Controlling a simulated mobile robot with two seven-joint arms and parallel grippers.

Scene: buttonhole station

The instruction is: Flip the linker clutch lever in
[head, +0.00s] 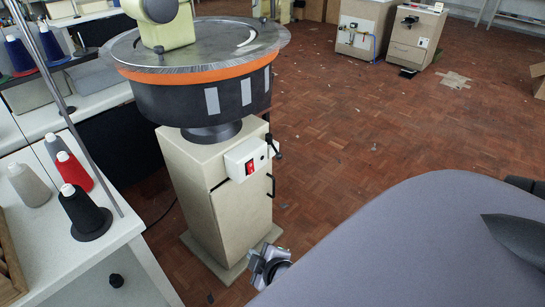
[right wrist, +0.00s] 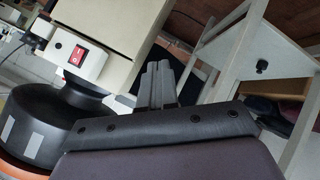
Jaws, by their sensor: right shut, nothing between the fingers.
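The linker is a round black drum (head: 205,105) with an orange band and a steel dial, on a cream pedestal (head: 228,215). A small black lever (head: 272,146) stands out at the right side of the white switch box (head: 240,160), just under the drum; I take it for the clutch lever. My right gripper (head: 268,262) is low in front of the pedestal's foot, well below the lever and apart from it. In the right wrist view its grey fingers (right wrist: 160,80) are together and empty, and the pedestal and drum show tipped over. My left gripper is not in view.
A white table (head: 60,250) with several thread cones stands close at the left, and a thin metal rod rises there. A black handle (head: 270,186) sits on the pedestal below the box. Bare parquet floor (head: 370,140) lies to the right. Cream cabinets stand behind.

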